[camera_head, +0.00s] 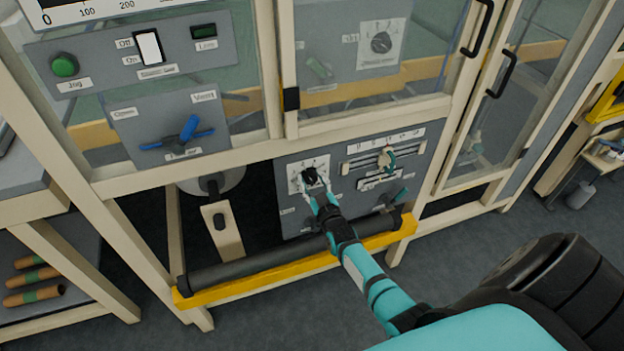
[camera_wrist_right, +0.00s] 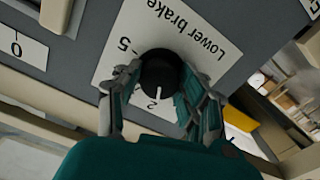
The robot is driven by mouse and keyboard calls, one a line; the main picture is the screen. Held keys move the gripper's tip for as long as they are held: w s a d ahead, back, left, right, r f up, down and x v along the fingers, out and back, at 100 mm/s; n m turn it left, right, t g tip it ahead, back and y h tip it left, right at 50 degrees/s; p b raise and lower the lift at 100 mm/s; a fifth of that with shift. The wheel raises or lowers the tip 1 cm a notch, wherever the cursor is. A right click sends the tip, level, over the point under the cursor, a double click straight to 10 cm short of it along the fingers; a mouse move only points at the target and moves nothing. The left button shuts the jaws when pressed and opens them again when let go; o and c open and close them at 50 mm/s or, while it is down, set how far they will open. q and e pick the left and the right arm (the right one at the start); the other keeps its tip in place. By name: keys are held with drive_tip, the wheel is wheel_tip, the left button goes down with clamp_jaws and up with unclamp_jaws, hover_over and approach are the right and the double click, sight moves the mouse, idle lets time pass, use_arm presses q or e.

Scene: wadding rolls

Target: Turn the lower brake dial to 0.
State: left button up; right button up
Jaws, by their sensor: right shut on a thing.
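The lower brake dial (camera_head: 310,175) is a black knob on a white scale plate on the low grey panel. In the right wrist view the dial (camera_wrist_right: 160,72) sits under the printed words "Lower brake". Its white pointer mark points down toward the printed 2; a 5 shows to the left. My right gripper (camera_head: 313,185) reaches the dial from below, and its two fingers are closed on the knob's sides. The fingers and palm hide part of the scale, and I cannot make out the 0 on it. My left gripper is not in view.
A slider (camera_head: 386,158) sits right of the dial on the same panel. A dark roller with a yellow bar (camera_head: 300,267) runs below, in front of the panel. A blue handle (camera_head: 188,128) is at upper left.

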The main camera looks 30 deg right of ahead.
drive_tip(key=n, duration=0.3)
drive_tip(key=shift+n, duration=0.3)
drive_tip(key=n+b, duration=0.1)
drive_tip(key=n, duration=0.2)
drive_tip(key=shift+f+n, duration=0.1)
drive_tip(key=shift+n, duration=0.2)
drive_tip(key=n+b, duration=0.1)
drive_tip(key=n, duration=0.2)
drive_tip(key=shift+n, duration=0.3)
drive_tip(key=shift+n+b, duration=0.9)
drive_tip(key=shift+n, duration=1)
drive_tip(key=o, duration=1.1)
drive_tip(key=shift+o, duration=0.2)
